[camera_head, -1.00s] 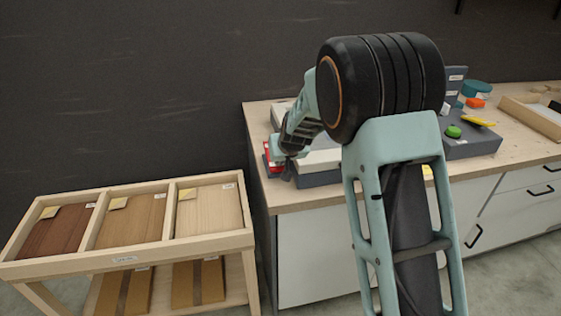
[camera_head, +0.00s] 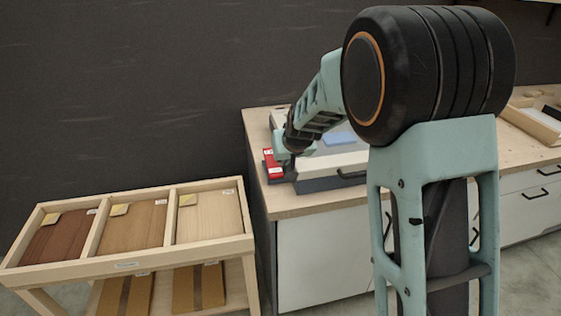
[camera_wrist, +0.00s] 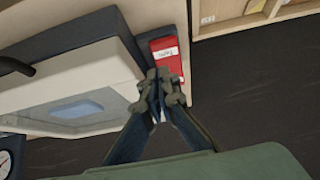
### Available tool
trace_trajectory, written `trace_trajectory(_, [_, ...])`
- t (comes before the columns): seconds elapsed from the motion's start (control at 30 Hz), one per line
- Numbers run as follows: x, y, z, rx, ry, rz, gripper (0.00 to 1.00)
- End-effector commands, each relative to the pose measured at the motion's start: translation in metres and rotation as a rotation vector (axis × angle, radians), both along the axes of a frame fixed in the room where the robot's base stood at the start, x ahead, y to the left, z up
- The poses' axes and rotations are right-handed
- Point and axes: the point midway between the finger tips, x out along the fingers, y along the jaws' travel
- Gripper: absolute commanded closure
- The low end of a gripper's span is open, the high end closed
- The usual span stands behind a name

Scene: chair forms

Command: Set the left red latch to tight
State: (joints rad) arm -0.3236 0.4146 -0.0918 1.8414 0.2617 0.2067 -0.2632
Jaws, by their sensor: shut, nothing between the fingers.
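The left red latch (camera_head: 273,166) is at the left end of a grey and white case (camera_head: 341,163) on the workbench. In the wrist view the latch (camera_wrist: 167,57) is a red block with a white label, whose text I cannot read surely. My gripper (camera_wrist: 158,88) is shut and empty, with its fingertips at the latch's near end in the picture. They overlap the latch's edge there; I cannot tell whether they touch it. In the head view my wrist (camera_head: 292,143) is just above and right of the latch and hides part of the case. The latch's setting is unclear.
The case has a white lid with a blue panel (camera_wrist: 84,109) and a dark handle (camera_head: 352,174). A wooden rack with wood samples (camera_head: 130,262) stands left of the workbench (camera_head: 300,205). A shallow wooden tray (camera_head: 532,121) lies at the right. A dark wall is behind.

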Motion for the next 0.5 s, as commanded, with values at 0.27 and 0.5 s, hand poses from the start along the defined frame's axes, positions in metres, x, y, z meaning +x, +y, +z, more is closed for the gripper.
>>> trace_trajectory(0.27, [-0.033, -0.009, 0.022, 0.001, -0.002, 0.0, 1.0])
trace_trajectory(0.5, [-0.044, -0.012, 0.028, 0.0, 0.0, 0.0, 1.0])
